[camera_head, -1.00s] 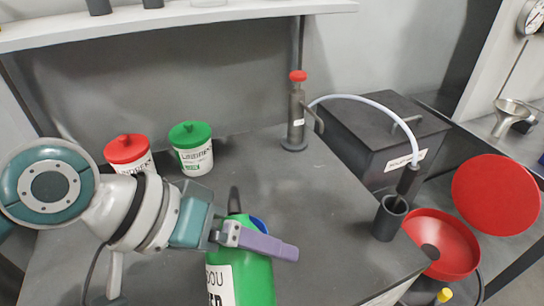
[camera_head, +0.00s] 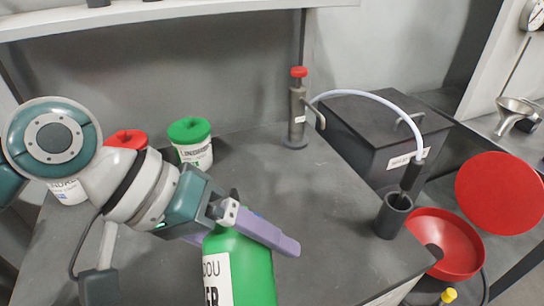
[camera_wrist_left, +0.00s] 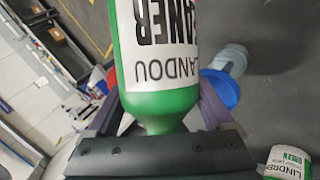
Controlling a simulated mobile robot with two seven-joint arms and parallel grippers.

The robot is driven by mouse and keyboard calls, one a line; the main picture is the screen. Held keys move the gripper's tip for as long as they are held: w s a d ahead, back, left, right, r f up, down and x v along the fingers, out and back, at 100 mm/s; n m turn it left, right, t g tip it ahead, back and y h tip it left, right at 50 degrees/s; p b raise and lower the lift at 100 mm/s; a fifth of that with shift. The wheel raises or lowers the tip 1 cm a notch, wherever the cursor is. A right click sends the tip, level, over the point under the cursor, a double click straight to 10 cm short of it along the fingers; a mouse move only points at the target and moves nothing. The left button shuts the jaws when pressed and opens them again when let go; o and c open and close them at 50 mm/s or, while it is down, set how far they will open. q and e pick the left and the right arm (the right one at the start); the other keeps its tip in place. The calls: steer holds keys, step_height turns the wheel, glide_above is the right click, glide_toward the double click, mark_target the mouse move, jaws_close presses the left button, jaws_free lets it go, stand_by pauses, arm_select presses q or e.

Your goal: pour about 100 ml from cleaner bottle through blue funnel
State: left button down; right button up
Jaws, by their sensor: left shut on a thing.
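The green cleaner bottle (camera_head: 243,272) with a white label is in front of me in the head view, roughly upright, its lower part cut off by the frame edge. My left gripper (camera_head: 252,234) is shut on its upper part, purple fingers on either side. The left wrist view also shows the bottle (camera_wrist_left: 158,104) between the fingers. The blue funnel (camera_wrist_left: 224,88) shows there just beyond the right-hand finger, by a pale translucent container (camera_wrist_left: 232,58); the finger partly hides it. In the head view the funnel is hidden behind the bottle and gripper. My right gripper is not in view.
Jars with red (camera_head: 127,139) and green (camera_head: 189,130) lids stand at the back left. The middle right bench is clear.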

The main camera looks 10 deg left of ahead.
arm_select(q)
steer(key=shift+n+g, duration=0.3)
steer(key=shift+g, duration=0.2)
stand_by(0.6)
